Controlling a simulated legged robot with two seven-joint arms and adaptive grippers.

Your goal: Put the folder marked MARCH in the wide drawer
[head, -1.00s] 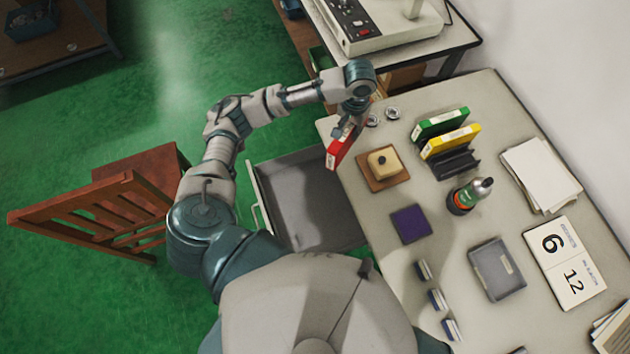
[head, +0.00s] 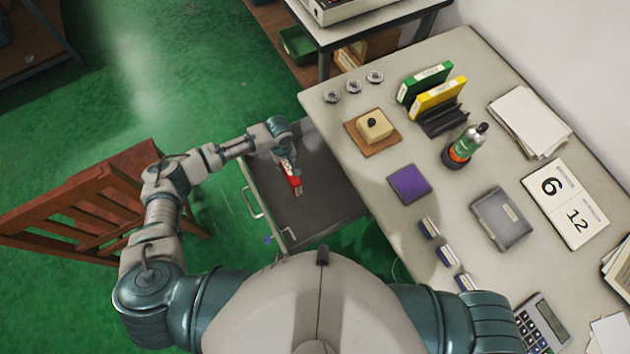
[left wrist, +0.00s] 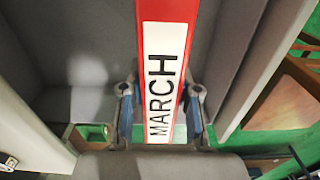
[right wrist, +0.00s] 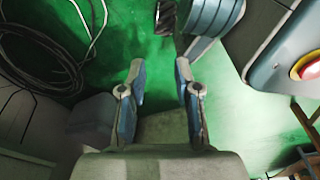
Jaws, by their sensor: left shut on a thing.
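The red folder with a white spine label (head: 292,178) is within the outline of the open grey drawer (head: 322,198) in the head view. Its label reads MARCH in the left wrist view (left wrist: 162,75). My left gripper (head: 285,162) is shut on this folder, with a finger on each side of the spine (left wrist: 161,92). Grey drawer walls flank the folder; I cannot tell whether it touches the drawer floor. My right gripper (right wrist: 160,80) is open and empty over the green floor, away from the drawer; it is hidden in the head view.
The desk (head: 350,120) borders the drawer on the right. It bears green (head: 425,82) and yellow (head: 438,98) folders in a black rack, a wooden block (head: 375,126), a purple notebook (head: 409,184) and a bottle (head: 464,146). A wooden chair (head: 95,205) stands left of the drawer.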

